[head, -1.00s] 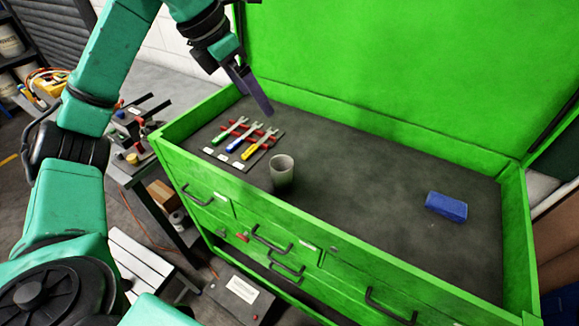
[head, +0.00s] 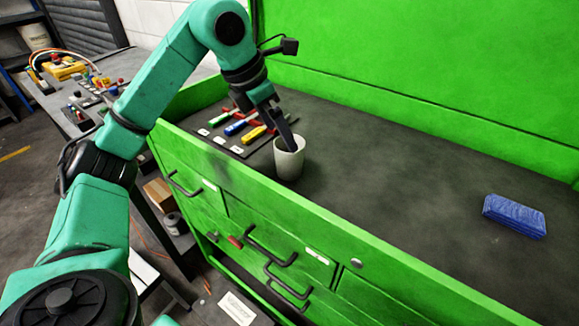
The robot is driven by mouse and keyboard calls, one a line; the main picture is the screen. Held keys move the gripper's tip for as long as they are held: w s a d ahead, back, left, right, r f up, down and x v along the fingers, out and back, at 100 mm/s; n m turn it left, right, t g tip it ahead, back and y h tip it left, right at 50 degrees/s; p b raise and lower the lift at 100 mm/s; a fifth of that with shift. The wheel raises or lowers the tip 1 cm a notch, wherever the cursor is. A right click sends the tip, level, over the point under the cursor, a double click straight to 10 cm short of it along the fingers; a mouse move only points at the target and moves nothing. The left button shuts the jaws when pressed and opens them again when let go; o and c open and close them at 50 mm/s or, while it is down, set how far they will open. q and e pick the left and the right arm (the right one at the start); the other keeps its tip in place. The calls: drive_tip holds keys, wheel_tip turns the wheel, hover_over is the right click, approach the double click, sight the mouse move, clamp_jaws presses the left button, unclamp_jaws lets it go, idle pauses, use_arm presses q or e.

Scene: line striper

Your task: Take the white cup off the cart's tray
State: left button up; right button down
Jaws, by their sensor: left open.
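The white cup (head: 289,163) stands upright on the dark tray (head: 390,190) in the top of the green cart, near its front wall. It looks greyish white with an open top. My left gripper (head: 287,140) is at the cup's top, pointing down, with a dark finger over or inside the rim. The jaws are open. I cannot tell whether a finger touches the cup, and the other finger is hard to make out. My right gripper does not show.
Several colored wrenches (head: 240,127) lie on a dark mat left of the cup. A blue block (head: 514,215) lies on the right of the tray. The cart's green front wall (head: 340,235) and raised lid (head: 430,60) bound the tray. The middle of the tray is clear.

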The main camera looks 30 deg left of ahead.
sight(294, 158)
use_arm(q)
drive_tip(key=p+x, duration=0.2)
drive_tip(key=x, duration=0.8)
drive_tip(key=shift+w+a+f, duration=0.1)
drive_tip(key=shift+w+f, duration=0.1)
drive_tip(key=shift+f, duration=0.1)
drive_tip(key=shift+w+f, duration=0.1)
drive_tip(key=shift+f, duration=0.05)
drive_tip(key=c, duration=1.2)
drive_tip(key=shift+o, duration=0.2)
